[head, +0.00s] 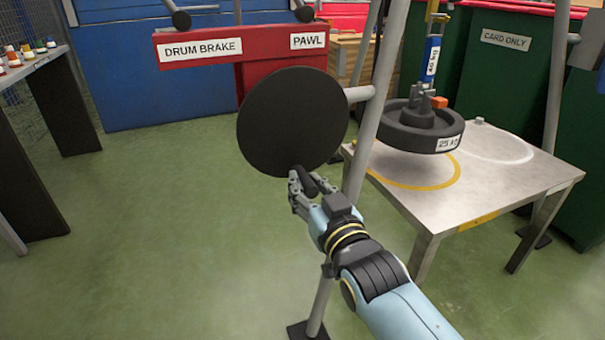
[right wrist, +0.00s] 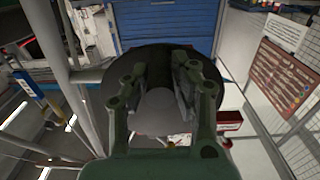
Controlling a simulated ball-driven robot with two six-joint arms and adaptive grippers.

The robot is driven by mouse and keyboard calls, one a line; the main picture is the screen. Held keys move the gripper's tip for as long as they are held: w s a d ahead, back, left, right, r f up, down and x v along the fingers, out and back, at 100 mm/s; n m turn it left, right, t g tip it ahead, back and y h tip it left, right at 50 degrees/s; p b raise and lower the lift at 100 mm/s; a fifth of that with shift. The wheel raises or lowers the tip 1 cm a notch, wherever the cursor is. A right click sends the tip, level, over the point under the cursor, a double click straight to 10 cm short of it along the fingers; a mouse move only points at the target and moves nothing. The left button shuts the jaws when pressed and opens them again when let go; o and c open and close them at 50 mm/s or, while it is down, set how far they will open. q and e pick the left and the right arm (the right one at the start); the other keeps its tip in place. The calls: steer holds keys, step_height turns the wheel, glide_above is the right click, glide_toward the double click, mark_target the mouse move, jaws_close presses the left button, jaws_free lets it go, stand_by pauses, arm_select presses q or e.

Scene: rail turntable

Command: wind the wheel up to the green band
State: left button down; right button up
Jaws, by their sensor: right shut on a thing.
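A dark wheel (head: 412,132) with a "25 KG" label hangs under a blue hoist piece (head: 431,57) and an orange-tipped hook, seemingly just above the steel table (head: 500,180) over its yellow ring. A round black crank disc (head: 292,115) stands upright left of a grey frame leg; the disc also shows in the right wrist view (right wrist: 98,100). My right gripper (head: 307,184) is shut on the dark crank handle (head: 323,184) at the disc's lower edge. Its fingers partly hide the handle. I see no green band. My left gripper is not in view.
A red housing behind the disc bears "DRUM BRAKE" (head: 202,50) and "PAWL" (head: 309,41) labels. Grey frame legs (head: 377,120) stand between disc and table. A white ring (head: 500,145) marks the table's right side. The green floor (head: 150,230) at left is clear.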

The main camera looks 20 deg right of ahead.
jaws_close()
